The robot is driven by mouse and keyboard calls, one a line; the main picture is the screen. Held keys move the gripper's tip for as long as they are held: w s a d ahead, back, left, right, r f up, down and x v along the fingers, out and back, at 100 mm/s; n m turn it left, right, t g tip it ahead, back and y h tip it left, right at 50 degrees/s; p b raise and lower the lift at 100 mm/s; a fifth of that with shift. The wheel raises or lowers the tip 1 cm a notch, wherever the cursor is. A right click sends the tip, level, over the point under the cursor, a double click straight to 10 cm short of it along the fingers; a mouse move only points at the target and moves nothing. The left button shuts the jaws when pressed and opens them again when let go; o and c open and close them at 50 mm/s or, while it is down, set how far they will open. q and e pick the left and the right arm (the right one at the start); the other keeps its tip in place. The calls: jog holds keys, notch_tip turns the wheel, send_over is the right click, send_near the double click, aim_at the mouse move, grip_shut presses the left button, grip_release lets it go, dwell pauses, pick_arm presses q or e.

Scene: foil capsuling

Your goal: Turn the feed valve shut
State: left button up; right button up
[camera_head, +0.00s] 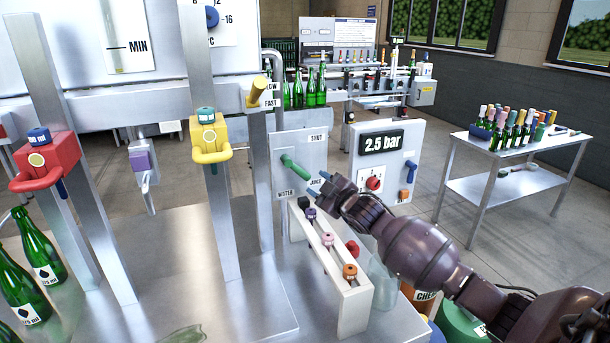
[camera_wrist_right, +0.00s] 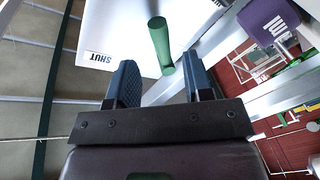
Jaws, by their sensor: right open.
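The feed valve's green lever handle (camera_head: 297,168) sticks out from a grey panel (camera_head: 290,140). The panel carries the labels SHUT at upper right, JUICE at right and WATER at lower left. In the head view the lever slants down to the right, toward JUICE. My right gripper (camera_head: 319,185) is open and empty, with its fingertips close to the lever's free end. In the right wrist view the green lever (camera_wrist_right: 160,45) shows between the two blue fingers (camera_wrist_right: 158,75), with the SHUT label (camera_wrist_right: 99,58) to its left. I cannot tell whether they touch.
A white rack with coloured knobs (camera_head: 337,262) stands just below my right gripper. A pressure box reading 2.5 bar (camera_head: 390,160) is to the right. Steel posts with a yellow valve (camera_head: 210,138) and a red valve (camera_head: 46,160) stand to the left. Green bottles (camera_head: 38,240) stand at far left.

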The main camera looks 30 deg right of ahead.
aim_at(306, 176)
jog(key=w, duration=0.6)
jog(key=shift+w+a+p, duration=0.15)
jog(key=shift+w+p, duration=0.1)
jog(key=shift+p, duration=0.1)
jog(key=shift+c, duration=0.5)
grip_shut()
